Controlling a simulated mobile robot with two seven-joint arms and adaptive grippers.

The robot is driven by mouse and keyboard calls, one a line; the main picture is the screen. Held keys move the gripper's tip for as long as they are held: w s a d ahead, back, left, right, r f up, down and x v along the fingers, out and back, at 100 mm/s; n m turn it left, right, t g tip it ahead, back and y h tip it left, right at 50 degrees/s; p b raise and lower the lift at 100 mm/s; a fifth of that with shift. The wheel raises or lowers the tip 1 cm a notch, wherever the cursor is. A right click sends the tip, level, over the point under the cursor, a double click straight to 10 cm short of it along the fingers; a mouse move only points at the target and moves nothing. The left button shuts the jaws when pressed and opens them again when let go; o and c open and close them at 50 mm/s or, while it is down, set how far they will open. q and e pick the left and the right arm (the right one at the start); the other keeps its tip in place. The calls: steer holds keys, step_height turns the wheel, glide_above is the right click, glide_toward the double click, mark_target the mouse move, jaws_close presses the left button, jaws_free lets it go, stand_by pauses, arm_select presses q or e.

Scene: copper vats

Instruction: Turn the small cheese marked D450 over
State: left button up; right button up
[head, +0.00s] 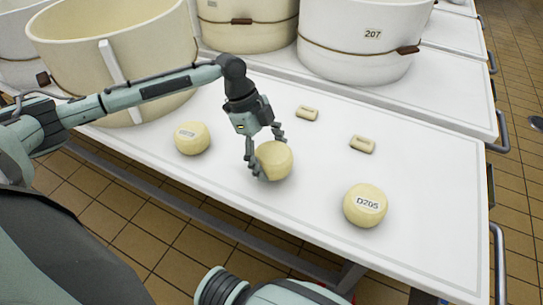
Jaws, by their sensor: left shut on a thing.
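My left gripper (265,154) is shut on a small round pale-yellow cheese (277,160) near the middle of the white table (300,215). Its fingers lie on the cheese's left and upper sides. No label shows on this cheese, and I cannot tell whether it touches the table. A second small cheese (192,138) sits to the left with a label too small to read. A third small cheese (365,205) at the right has a label reading D205. No D450 mark is readable in this view. My right gripper is out of view.
Two small pale blocks (307,113) and (362,144) lie behind the cheeses. A large cream tub (120,60) stands at the left; a white tub marked 207 (355,40) and another tub (247,25) stand behind.

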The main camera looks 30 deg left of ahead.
arm_select(q)
steer(key=shift+f, duration=0.95)
stand_by(0.5)
steer(key=o, duration=1.7)
steer(key=v, duration=1.2)
